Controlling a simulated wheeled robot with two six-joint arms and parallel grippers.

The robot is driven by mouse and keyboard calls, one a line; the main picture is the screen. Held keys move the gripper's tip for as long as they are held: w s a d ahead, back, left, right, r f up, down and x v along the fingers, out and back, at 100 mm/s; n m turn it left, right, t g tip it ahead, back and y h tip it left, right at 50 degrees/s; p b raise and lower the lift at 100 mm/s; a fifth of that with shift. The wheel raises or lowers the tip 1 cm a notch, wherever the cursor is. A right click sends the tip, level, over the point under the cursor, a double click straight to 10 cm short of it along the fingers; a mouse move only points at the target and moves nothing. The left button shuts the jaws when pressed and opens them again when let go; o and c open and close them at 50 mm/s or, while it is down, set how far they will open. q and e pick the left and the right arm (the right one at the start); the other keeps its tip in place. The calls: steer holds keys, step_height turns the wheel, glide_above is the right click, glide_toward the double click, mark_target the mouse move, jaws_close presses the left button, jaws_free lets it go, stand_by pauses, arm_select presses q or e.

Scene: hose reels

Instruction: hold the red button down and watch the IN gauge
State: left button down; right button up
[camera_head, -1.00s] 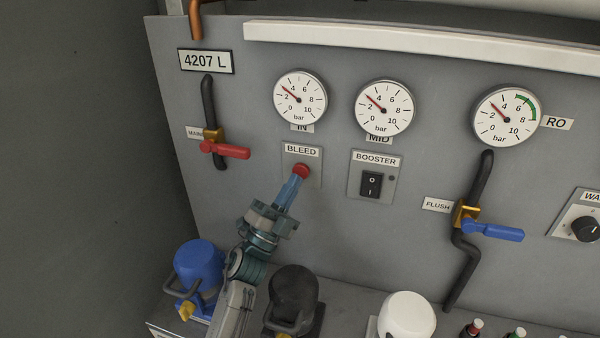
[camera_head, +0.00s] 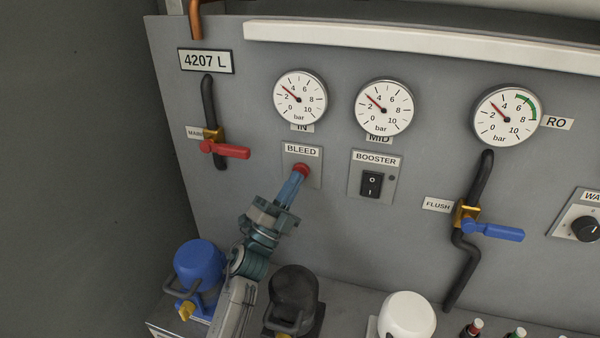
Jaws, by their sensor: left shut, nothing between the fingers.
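The red button (camera_head: 301,170) sits on the BLEED plate (camera_head: 313,180) on the grey panel. My left gripper (camera_head: 292,184) is shut and empty, with its fingertips at the button's lower edge, apparently touching it. They cover part of the button, and I cannot tell how far it is pressed in. The IN gauge (camera_head: 300,103) is above it, a round white dial in bar. Its red needle points up and left, between 2 and 4. The IN label is partly covered by the dial. My right gripper is not in view.
To the right are the MID gauge (camera_head: 384,112), the BOOSTER switch (camera_head: 372,184) and the RO gauge (camera_head: 506,120). A red-handled valve (camera_head: 228,150) is at left. Blue (camera_head: 199,266), black (camera_head: 293,290) and white (camera_head: 407,314) housings stand below.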

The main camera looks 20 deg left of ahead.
arm_select(q)
steer(key=shift+w, duration=0.45)
stand_by(0.4)
stand_by(1.1)
stand_by(1.2)
steer(key=shift+s, duration=0.95)
steer(key=s+p, duration=0.1)
steer(key=s, duration=0.4)
steer(key=shift+a, duration=0.1)
